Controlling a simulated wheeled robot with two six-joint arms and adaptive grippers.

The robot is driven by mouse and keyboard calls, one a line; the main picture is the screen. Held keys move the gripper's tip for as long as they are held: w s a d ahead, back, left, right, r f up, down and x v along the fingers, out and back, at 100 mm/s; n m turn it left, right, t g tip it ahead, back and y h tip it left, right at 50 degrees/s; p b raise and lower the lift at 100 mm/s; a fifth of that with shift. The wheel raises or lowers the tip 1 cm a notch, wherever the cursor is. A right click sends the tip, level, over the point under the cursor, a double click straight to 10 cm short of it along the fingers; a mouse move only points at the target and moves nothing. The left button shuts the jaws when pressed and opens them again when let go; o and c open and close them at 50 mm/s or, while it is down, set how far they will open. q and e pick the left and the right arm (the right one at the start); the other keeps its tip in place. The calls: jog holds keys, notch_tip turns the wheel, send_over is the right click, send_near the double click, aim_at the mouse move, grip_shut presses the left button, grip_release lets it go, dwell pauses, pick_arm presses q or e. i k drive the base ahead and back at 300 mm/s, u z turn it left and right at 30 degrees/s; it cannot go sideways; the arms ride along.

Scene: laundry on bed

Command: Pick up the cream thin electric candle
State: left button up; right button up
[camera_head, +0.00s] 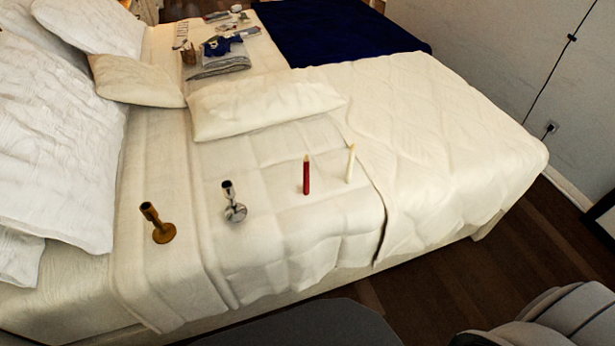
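The cream thin electric candle (350,163) stands upright on the bed, toward the right side of the light bedspread. A red candle (306,175) of similar size stands just to its left, apart from it. Neither of my grippers shows in the head view. Nothing covers the cream candle.
A silver candle holder (234,203) and a brass candle holder (158,224) are on the bed to the left. A long cushion (262,103) lies behind the candles. Folded clothes (222,55) are farther back. Bedding around the candles is clear.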

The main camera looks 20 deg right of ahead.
aim_at(348, 174)
jog(key=k, duration=0.5)
jog(key=z, duration=2.55)
jog(key=i, duration=1.25)
jog(key=u, duration=1.3)
